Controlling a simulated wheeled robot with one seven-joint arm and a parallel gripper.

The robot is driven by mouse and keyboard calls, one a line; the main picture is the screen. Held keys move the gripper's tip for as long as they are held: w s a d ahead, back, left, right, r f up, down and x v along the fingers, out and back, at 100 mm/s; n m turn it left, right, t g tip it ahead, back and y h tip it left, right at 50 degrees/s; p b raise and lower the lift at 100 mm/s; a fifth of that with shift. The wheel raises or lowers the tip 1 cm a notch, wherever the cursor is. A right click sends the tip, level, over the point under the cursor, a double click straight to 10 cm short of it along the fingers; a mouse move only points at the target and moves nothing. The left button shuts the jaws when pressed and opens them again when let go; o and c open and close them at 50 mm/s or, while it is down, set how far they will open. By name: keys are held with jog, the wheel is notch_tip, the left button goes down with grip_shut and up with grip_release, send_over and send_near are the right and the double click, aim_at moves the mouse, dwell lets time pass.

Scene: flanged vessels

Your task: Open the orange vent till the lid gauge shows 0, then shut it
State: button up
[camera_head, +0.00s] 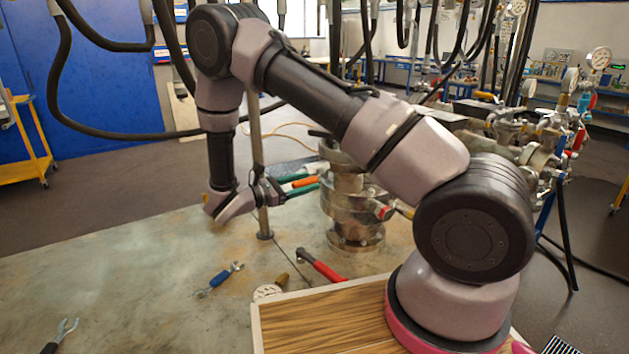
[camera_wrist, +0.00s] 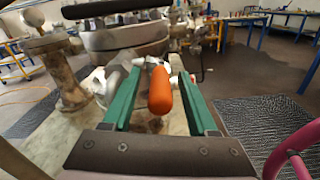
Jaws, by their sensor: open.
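The orange vent handle (camera_wrist: 160,92) points toward the wrist camera, at the side of the metal flanged vessel (camera_wrist: 125,42). My gripper (camera_wrist: 160,73) is open, with one green finger on each side of the orange handle. A gap shows between the handle and each finger. In the head view the gripper (camera_head: 316,183) reaches in from the left of the flanged vessel (camera_head: 352,205), with the orange handle (camera_head: 303,182) between its fingers. My arm hides the vessel's upper right. I cannot make out the lid gauge in either view.
A red valve handle (camera_head: 383,212) is low on the vessel. A thin metal post (camera_head: 260,170) stands close to my wrist. A red-handled hammer (camera_head: 320,265), a blue tool (camera_head: 220,278) and a wrench (camera_head: 62,335) lie on the bench.

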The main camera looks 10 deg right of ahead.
aim_at(318, 179)
jog(key=shift+x, duration=1.7)
grip_shut()
jog(key=shift+s+d, duration=0.1)
